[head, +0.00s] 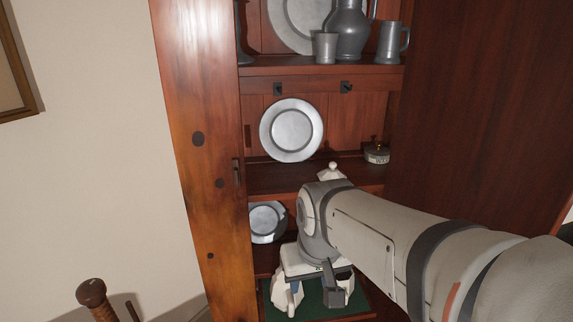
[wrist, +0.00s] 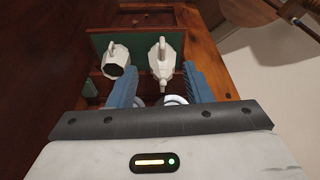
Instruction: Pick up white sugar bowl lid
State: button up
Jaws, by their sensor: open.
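A small white faceted piece with a knob (head: 331,171), which looks like a lid, shows at the front of the middle shelf in the head view. My arm hides its lower part, so I cannot tell whether it is the sugar bowl lid. My gripper (wrist: 158,76) is open, with its two blue fingers apart. It is low in the cabinet, over a green-lined surface. In the wrist view a white open vessel (wrist: 116,60) lies beyond the left finger. A white spouted or knobbed vessel (wrist: 162,66) shows beyond and between the fingertips. Nothing is visibly gripped.
A small lidded pot (head: 377,154) stands right on the middle shelf. A pewter plate (head: 291,131) leans behind, and another (head: 267,222) is lower left. Pewter jugs (head: 351,30) stand above. The cabinet's left post (head: 200,140) and right panel (head: 475,110) bound the space.

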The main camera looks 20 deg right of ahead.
jog(key=w+d+r+m+b, duration=0.1)
jog(key=w+d+r, duration=0.2)
jog(key=w, duration=0.3)
jog(key=w+d+r+m+b, duration=0.1)
jog(key=w+d+r+m, duration=0.15)
jog(key=w, duration=0.35)
notch_tip(320, 180, up, 5)
jog(key=m+t+h+p, duration=0.1)
jog(key=h, duration=0.1)
send_over(333, 163)
jog(key=s, duration=0.2)
jog(key=shift+a+f, duration=0.1)
jog(key=shift+a, duration=0.3)
jog(key=x, duration=0.5)
jog(key=shift+w+f, duration=0.1)
jog(key=shift+w, duration=0.1)
grip_shut()
